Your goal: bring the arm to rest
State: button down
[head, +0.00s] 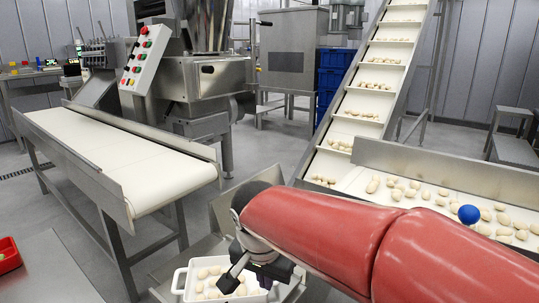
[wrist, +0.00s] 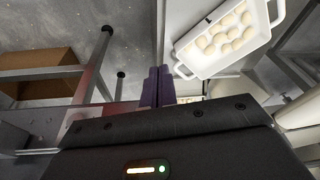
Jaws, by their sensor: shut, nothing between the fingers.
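My arm, in a red sleeve, reaches across the lower right of the head view. My gripper (head: 264,279) hangs at its left end, in front of a white tray of pale filled pasta (head: 177,282). In the wrist view my gripper (wrist: 156,86) shows two purple fingers pressed together with nothing between them. The same white tray (wrist: 222,66) lies up and to the right of the fingers there, apart from them. In the head view the gripper hides part of the tray.
A flat conveyor (head: 118,150) stands at left. An inclined conveyor (head: 352,118) carries pasta pieces down to a wide belt at right, where a blue ball (head: 468,214) shows. A red bin (head: 8,254) sits at far left. A brown box (wrist: 42,70) shows in the wrist view.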

jog(key=s+d+r+n+t+p, duration=0.2)
jog(key=s+d+n, duration=0.2)
jog(key=s+d, duration=0.9)
jog(key=d, duration=0.3)
jog(key=shift+d+n+t+y, duration=0.3)
